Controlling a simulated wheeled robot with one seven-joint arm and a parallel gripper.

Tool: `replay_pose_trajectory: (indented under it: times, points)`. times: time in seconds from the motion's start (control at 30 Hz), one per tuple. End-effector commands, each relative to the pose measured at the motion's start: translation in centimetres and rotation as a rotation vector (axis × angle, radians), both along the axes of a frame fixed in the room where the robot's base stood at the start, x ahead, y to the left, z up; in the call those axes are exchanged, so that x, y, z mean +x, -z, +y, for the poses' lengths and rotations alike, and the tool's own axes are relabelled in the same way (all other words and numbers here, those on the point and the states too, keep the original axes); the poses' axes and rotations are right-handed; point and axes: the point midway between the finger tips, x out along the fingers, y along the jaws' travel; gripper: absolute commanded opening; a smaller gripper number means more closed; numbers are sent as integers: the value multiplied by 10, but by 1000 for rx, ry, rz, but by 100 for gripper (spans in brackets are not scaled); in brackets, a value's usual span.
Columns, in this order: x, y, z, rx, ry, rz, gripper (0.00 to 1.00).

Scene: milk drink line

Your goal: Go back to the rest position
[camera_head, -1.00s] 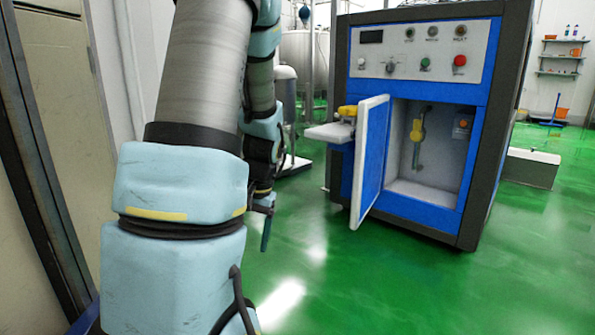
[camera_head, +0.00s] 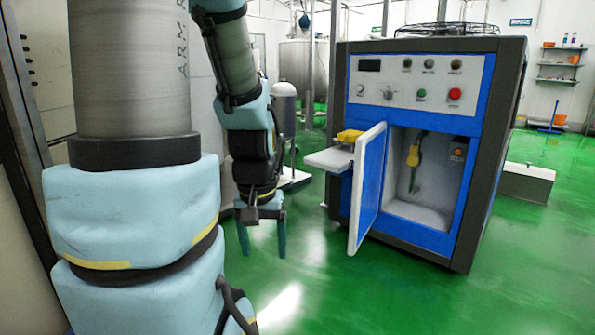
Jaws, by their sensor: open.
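My gripper (camera_head: 262,240) hangs at the end of my arm, left of the blue machine, with its fingers pointing down over the green floor. Its two teal fingers are apart with nothing between them. The blue and grey machine (camera_head: 400,235) stands in the middle right. Its door (camera_head: 368,190) is open toward the left and front, clear of my gripper. Inside the open compartment (camera_head: 420,212) hangs a yellow-handled part (camera_head: 414,155).
A white shelf (camera_head: 330,160) with a yellow item (camera_head: 349,136) juts out left of the machine. A steel tank (camera_head: 303,70) stands behind. A grey box (camera_head: 527,183) sits on the floor at the right. The green floor in front is open.

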Motion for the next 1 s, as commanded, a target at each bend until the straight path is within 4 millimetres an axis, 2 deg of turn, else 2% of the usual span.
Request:
replay_pose_trajectory:
  times: [0.03,0.6,0.8,1.0]
  points:
    - [0,-34,0,0,0,0,78]
    - [0,-207,0,0,0,0,78]
    - [0,-244,0,0,0,1,78]
    - [0,-253,0,0,0,1,78]
